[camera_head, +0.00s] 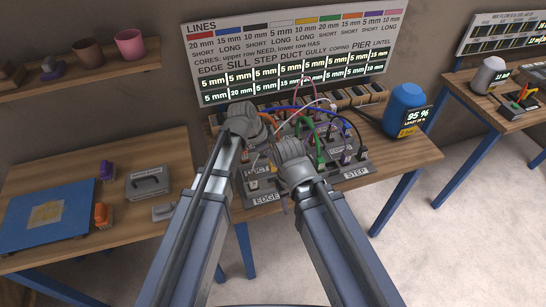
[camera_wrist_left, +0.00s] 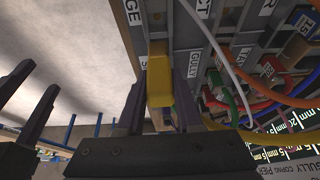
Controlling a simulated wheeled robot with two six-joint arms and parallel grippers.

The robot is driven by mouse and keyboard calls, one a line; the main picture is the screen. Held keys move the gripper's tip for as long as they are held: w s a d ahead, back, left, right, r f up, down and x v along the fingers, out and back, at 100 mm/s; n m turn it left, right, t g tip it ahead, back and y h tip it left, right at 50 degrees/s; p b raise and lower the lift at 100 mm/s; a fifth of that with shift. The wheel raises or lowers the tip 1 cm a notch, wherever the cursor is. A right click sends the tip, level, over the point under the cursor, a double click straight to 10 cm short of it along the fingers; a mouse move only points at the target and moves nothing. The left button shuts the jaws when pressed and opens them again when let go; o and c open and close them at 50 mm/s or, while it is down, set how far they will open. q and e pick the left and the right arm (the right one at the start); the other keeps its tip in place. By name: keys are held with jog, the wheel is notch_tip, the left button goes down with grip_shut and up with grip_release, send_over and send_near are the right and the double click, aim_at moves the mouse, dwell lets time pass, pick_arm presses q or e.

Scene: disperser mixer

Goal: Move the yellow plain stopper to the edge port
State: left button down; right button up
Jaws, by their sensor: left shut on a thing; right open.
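The yellow stopper (camera_wrist_left: 159,78) is a plain block between the two dark fingers of my left gripper (camera_wrist_left: 158,92), which is shut on it. It is close to the grey port board (camera_wrist_left: 182,12), near the EDGE label (camera_wrist_left: 132,12); I cannot tell whether it touches a port. In the head view my left gripper (camera_head: 257,148) is over the board's left part, and the stopper is not clearly visible. My right gripper (camera_head: 284,192) is at the board's front, near the EDGE label (camera_head: 266,200). Its open, empty fingers also show in the left wrist view (camera_wrist_left: 40,78).
Several coloured cables (camera_head: 318,135) arch over the board. A blue container (camera_head: 404,112) stands to its right, and a label panel (camera_head: 292,50) stands behind. The left table (camera_head: 150,225) carries a blue plate (camera_head: 45,218) and small parts. Open floor lies right of the bench.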

aim_at(273, 168)
pick_arm(q)
jog(key=shift+f+b, duration=2.85)
jog(key=shift+f, duration=0.1)
jog(key=shift+f+b, duration=2.05)
jog(key=shift+b, duration=0.05)
jog(key=c, duration=0.5)
grip_release()
jog(key=shift+r, duration=0.1)
jog(key=shift+r, duration=0.1)
jog(key=w+p+v, duration=0.1)
jog(key=p+v, duration=0.6)
jog(key=shift+s+r, duration=0.25)
jog(key=shift+s, duration=0.3)
jog(key=shift+a, duration=0.1)
